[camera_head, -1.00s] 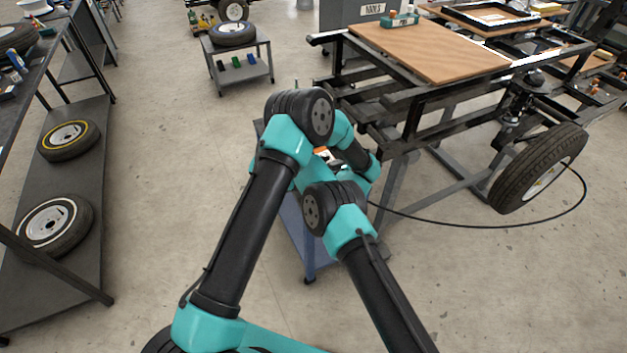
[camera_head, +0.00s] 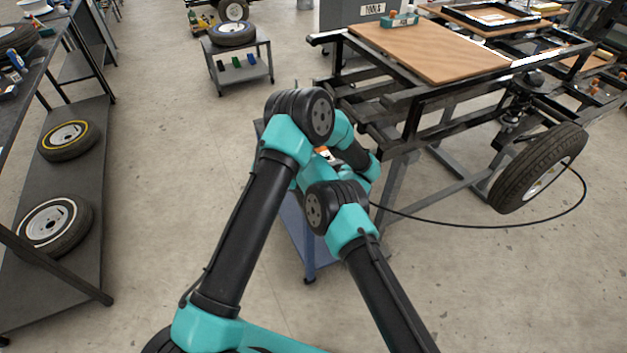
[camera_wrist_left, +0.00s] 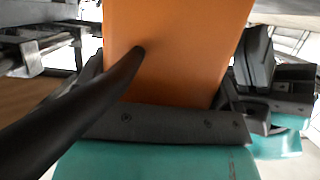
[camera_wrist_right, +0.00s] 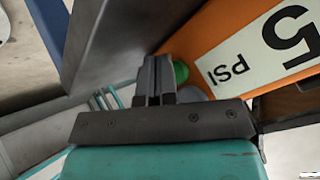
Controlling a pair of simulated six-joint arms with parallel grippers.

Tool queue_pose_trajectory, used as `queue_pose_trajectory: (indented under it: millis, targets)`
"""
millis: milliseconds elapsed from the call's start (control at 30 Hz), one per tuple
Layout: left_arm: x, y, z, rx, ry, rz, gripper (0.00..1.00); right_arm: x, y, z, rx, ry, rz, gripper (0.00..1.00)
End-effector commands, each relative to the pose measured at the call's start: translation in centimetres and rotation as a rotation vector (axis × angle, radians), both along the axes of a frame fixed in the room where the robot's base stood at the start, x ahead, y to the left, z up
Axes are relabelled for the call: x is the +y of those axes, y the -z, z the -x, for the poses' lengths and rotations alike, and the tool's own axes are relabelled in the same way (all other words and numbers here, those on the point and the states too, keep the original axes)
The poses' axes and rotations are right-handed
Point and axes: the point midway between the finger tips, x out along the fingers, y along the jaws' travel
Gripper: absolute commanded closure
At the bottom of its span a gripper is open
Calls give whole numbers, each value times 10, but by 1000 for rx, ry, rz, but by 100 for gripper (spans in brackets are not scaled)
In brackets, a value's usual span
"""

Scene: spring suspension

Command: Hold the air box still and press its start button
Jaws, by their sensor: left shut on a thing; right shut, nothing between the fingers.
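The air box is orange; it fills the upper middle of the left wrist view (camera_wrist_left: 185,25), between the fingers of my left gripper (camera_wrist_left: 192,62), which is shut on it. In the right wrist view the air box (camera_wrist_right: 205,42) shows a pale label reading "5 PSI" and a round green button (camera_wrist_right: 181,72). My right gripper (camera_wrist_right: 157,70) is shut and empty, its fingertips right beside the green button; I cannot tell whether they touch it. In the head view only a small orange and white bit of the air box (camera_head: 323,152) shows between my arms; both grippers are hidden there.
A blue cart (camera_head: 305,240) stands under my arms. A black frame (camera_head: 415,105) with a wooden board (camera_head: 430,50) and a mounted wheel (camera_head: 540,168) is at the right. A black hose (camera_head: 480,226) loops over the floor. A shelf with tyres (camera_head: 70,140) stands at the left.

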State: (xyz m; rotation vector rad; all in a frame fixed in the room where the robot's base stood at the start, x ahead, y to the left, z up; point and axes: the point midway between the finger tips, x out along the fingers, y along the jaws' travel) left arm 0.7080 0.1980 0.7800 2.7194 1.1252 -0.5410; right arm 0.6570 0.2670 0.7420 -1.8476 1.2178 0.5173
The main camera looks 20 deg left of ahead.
Motion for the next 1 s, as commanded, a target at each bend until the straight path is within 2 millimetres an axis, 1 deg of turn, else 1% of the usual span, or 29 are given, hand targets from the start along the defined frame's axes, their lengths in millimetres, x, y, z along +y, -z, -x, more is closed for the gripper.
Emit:
queue_pose_trajectory:
  millis: [1000]
  targets:
    - [0,-1,0,-1,0,-1,43,-7,0,-7,-1,1,0,100]
